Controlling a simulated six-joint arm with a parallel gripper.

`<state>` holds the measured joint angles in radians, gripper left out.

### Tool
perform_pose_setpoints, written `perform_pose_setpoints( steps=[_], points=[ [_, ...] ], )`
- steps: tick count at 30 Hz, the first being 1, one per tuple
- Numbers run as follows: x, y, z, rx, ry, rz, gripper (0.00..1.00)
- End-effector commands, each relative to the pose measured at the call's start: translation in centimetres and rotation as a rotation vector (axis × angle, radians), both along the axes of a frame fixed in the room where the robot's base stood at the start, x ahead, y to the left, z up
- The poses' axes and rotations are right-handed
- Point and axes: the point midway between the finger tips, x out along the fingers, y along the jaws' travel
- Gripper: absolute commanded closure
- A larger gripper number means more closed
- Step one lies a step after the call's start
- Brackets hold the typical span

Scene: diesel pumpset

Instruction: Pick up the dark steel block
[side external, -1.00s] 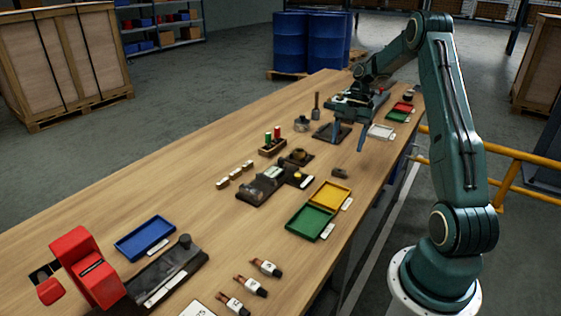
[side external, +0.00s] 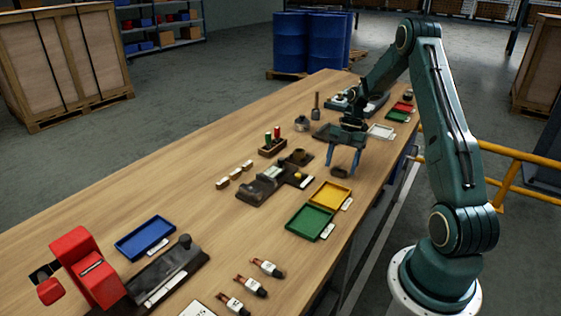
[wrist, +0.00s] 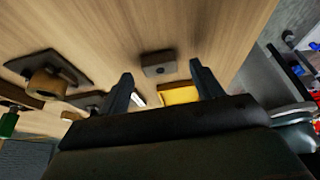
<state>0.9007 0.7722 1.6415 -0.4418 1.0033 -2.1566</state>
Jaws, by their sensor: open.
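The dark steel block (side external: 340,171) is small and lies on the wooden bench, behind the yellow tray. My gripper (side external: 343,167) points down at the block, its two fingers apart and nothing held. In the side view the fingertips appear at either side of the block; their exact height above the bench is hard to tell. In the wrist view the block (wrist: 158,66) shows a small dark spot on its lit face and lies between the lines of the two fingers (wrist: 160,70), a little beyond the tips. No contact with it is visible.
A yellow tray (side external: 330,194) and a green tray (side external: 310,222) lie close by. A dark fixture (side external: 265,186) and a brown round part on a dark plate (side external: 298,157) stand to the left. A white tray (side external: 381,131) lies behind. The bench around the block is bare.

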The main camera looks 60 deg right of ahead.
Motion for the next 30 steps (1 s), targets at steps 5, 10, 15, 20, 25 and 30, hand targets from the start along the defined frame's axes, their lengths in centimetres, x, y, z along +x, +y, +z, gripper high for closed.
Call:
perform_pose_setpoints(
  steps=[5,10,15,20,25,30],
  points=[
    [-0.04,0.53,-1.24,0.000,0.001,-0.001,0.35],
    [-0.03,0.54,-1.33,-0.001,0.000,0.000,0.35],
    [-0.03,0.54,-1.31,-0.001,0.000,0.000,0.35],
    [-0.03,0.54,-1.30,-0.001,0.000,-0.001,0.35],
    [-0.03,0.54,-1.29,-0.001,0.000,-0.001,0.64],
    [-0.02,0.52,-1.27,-0.001,0.000,0.000,0.87]
  ],
)
